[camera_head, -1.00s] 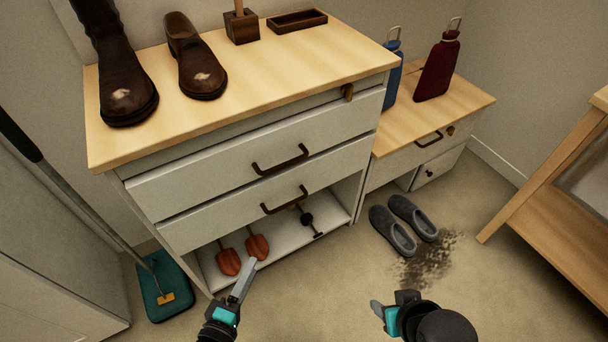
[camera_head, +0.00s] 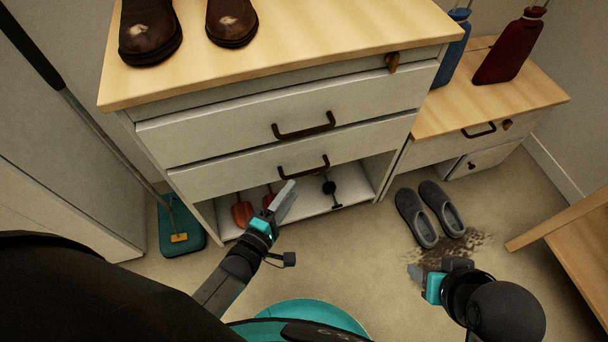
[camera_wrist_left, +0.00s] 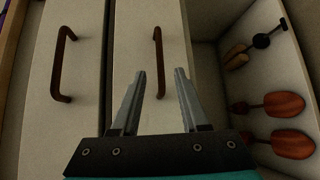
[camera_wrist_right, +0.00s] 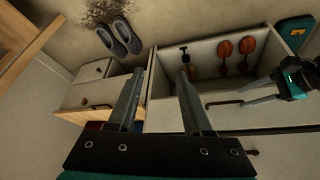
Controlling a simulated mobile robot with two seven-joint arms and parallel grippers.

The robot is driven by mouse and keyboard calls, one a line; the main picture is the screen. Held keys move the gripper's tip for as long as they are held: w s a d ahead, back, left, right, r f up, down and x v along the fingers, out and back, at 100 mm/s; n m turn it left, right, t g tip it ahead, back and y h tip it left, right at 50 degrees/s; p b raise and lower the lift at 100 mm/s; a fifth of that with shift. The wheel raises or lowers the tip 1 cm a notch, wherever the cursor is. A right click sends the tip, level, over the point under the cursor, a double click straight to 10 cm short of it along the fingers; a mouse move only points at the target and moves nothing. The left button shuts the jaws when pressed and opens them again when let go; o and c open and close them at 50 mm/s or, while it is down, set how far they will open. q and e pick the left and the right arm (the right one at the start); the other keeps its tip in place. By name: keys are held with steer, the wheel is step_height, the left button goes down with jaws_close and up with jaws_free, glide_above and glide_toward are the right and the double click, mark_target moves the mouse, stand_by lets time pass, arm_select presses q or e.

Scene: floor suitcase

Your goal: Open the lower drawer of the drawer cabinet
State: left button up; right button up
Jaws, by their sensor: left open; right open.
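The white drawer cabinet with a wooden top (camera_head: 290,45) stands in front of me. Its lower drawer (camera_head: 225,169) is shut and has a dark handle (camera_head: 304,170); the upper drawer (camera_head: 215,128) above it is also shut. My left gripper (camera_head: 287,192) is open and empty just in front of and below the lower handle. In the left wrist view the lower handle (camera_wrist_left: 158,62) lies just beyond and between the open fingertips (camera_wrist_left: 160,80), apart from them. My right gripper (camera_head: 414,272) is open and empty, low over the floor near the slippers; its fingers (camera_wrist_right: 161,75) show in the right wrist view.
An open shelf (camera_head: 345,198) under the drawers holds orange shoe trees and a dark tool. Grey slippers (camera_head: 431,214) lie by a dirt patch. A lower side cabinet (camera_head: 435,118) stands right, a wooden bench (camera_head: 565,235) further right. A mop (camera_head: 182,225) stands left.

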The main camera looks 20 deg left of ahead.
mark_target(304, 173)
arm_select(q)
steer(key=shift+b+x, duration=1.55)
steer(key=shift+x, duration=2.4)
arm_select(e)
steer(key=w+a+t+y, duration=0.3)
steer(key=w+a+t, duration=0.2)
steer(key=a+t, duration=0.1)
steer(key=shift+w+a+f+n, duration=0.25)
steer(key=shift+w+a+n, duration=0.05)
steer(key=shift+a, duration=0.3)
arm_select(q)
steer(key=shift+c, duration=0.4)
jaws_close()
